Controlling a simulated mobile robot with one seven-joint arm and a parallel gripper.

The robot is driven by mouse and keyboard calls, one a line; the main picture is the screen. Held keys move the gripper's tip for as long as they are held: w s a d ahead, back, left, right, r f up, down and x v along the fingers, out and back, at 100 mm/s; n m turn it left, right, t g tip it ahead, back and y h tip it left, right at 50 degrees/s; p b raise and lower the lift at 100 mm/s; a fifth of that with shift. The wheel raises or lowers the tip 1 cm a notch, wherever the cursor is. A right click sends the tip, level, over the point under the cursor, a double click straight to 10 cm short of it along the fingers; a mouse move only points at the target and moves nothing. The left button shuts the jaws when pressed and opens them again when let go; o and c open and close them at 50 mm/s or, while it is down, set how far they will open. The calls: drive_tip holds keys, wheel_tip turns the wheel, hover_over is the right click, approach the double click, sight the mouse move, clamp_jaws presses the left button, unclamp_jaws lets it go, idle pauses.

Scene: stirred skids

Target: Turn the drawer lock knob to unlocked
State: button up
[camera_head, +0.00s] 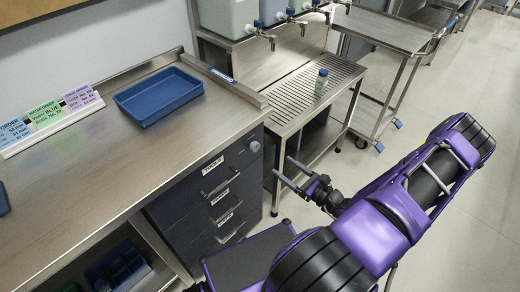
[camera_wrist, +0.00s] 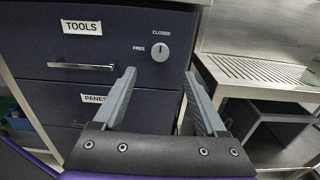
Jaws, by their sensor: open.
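The lock knob (camera_wrist: 160,50) is a round pale grey dial with a dark upright slot, on the right of the top drawer front (camera_wrist: 100,45). "CLOSED" is printed above the knob and "FREE" to its left. The slot points up toward "CLOSED". In the head view the knob (camera_head: 254,147) is small, at the cabinet's upper right. My gripper (camera_wrist: 160,88) is open and empty, its two fingers apart below the knob in the wrist view. In the head view my gripper (camera_head: 282,170) is right of the cabinet front, apart from the knob.
The "TOOLS" drawer has a bar handle (camera_wrist: 82,66). More labelled drawers lie below. A blue tray (camera_head: 158,95) lies on the steel worktop (camera_head: 100,140).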

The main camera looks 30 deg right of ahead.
sight(257, 148)
drive_tip(key=x, duration=1.1)
drive_tip(key=shift+w+a, duration=0.1)
drive_tip(key=shift+w, duration=0.25)
drive_tip(key=shift+c, duration=0.2)
clamp_jaws()
